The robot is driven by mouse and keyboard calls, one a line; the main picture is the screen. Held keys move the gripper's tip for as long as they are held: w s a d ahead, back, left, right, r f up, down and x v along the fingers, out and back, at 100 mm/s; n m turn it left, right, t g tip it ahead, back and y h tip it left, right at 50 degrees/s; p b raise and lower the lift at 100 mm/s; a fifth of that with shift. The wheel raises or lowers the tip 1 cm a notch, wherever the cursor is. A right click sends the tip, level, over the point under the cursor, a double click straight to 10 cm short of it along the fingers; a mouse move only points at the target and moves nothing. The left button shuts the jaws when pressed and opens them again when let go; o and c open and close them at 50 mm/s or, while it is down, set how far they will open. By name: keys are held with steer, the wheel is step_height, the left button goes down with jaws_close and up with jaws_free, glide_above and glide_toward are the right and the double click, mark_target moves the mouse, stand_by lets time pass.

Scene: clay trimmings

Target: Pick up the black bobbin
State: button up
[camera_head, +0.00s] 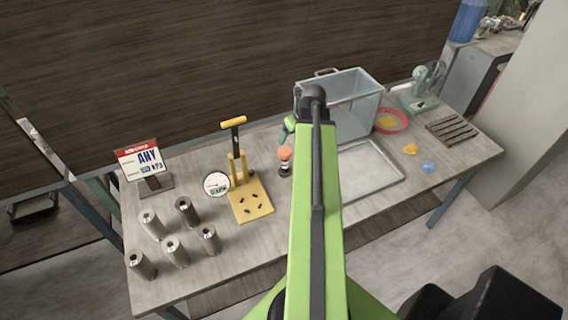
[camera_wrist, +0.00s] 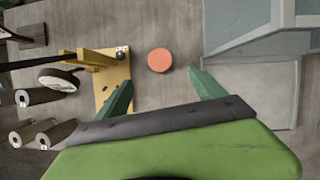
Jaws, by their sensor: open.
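A small upright spool-like piece (camera_head: 285,161) stands on the table, right of the yellow press. It has an orange top, with dark and pale bands below. No wholly black bobbin stands out, and I cannot tell if this piece is the black bobbin. In the head view my arm hides most of the gripper.
A yellow press (camera_head: 250,200) and a round dial (camera_head: 215,184) stand left of the piece. Several cylinders (camera_head: 174,250) stand further left near a price sign (camera_head: 144,160). A clear bin (camera_head: 350,105) and a shallow tray (camera_head: 375,172) lie to the right.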

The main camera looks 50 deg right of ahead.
steer(key=b, duration=0.8)
glide_toward(285, 151)
steer(key=x, duration=0.5)
steer(key=shift+d+f, duration=0.15)
steer(key=shift+f, duration=0.05)
steer(key=shift+w+r+p, duration=0.1)
steer(key=shift+p, duration=0.25)
steer(key=b+x, duration=0.5)
steer(key=shift+f, duration=0.25)
steer(key=shift+r, duration=0.2)
jaws_close()
